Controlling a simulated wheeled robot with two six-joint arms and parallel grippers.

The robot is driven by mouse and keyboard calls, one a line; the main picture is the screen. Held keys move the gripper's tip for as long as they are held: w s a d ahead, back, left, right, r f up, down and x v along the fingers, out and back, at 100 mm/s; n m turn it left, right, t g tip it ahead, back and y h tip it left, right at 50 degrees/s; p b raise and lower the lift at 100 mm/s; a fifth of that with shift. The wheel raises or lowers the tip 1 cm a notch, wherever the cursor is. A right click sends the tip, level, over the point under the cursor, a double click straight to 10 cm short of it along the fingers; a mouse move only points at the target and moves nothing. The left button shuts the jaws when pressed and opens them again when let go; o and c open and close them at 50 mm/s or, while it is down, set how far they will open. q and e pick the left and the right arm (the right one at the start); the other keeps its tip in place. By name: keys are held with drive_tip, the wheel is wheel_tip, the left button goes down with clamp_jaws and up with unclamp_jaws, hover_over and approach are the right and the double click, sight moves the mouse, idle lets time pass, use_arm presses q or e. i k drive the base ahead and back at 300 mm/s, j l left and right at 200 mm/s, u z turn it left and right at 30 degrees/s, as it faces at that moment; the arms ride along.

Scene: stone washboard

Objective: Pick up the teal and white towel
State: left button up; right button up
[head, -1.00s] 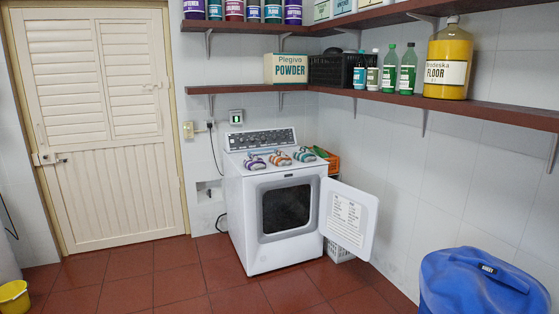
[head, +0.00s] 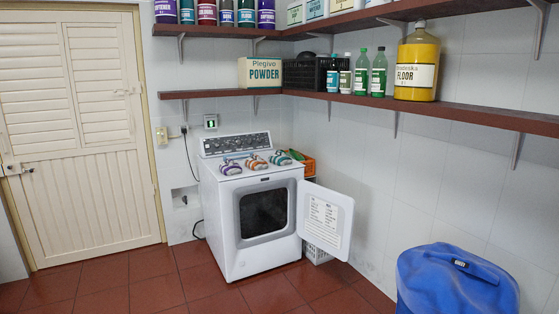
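The teal and white towel (head: 280,158) lies folded or rolled on top of the white dryer (head: 250,183), at the right of a row of three. An orange and white towel (head: 256,162) lies beside it on the left, and a purple and white towel (head: 230,167) is at the left end. The dryer's door (head: 324,217) hangs open to the right, and the drum looks dark inside. Neither of my grippers is in view.
An orange crate (head: 309,166) stands behind the dryer's right side. A blue covered bin (head: 450,282) stands at the lower right. Wall shelves (head: 420,108) with bottles and boxes run above. The red tiled floor (head: 130,290) in front is clear.

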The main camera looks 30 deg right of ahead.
sight(278, 158)
drive_tip(key=i+l+z, duration=0.5)
drive_tip(key=i+z, duration=0.25)
drive_tip(key=i+l+z, duration=0.2)
drive_tip(key=i, duration=0.4)
drive_tip(key=i+z, duration=0.15)
drive_tip(key=i, duration=0.45)
drive_tip(key=i+z, duration=0.2)
drive_tip(key=i, duration=0.4)
drive_tip(key=i+j+z, duration=0.15)
drive_tip(key=i, duration=0.45)
drive_tip(key=i+j+z, duration=0.2)
drive_tip(key=i, duration=0.4)
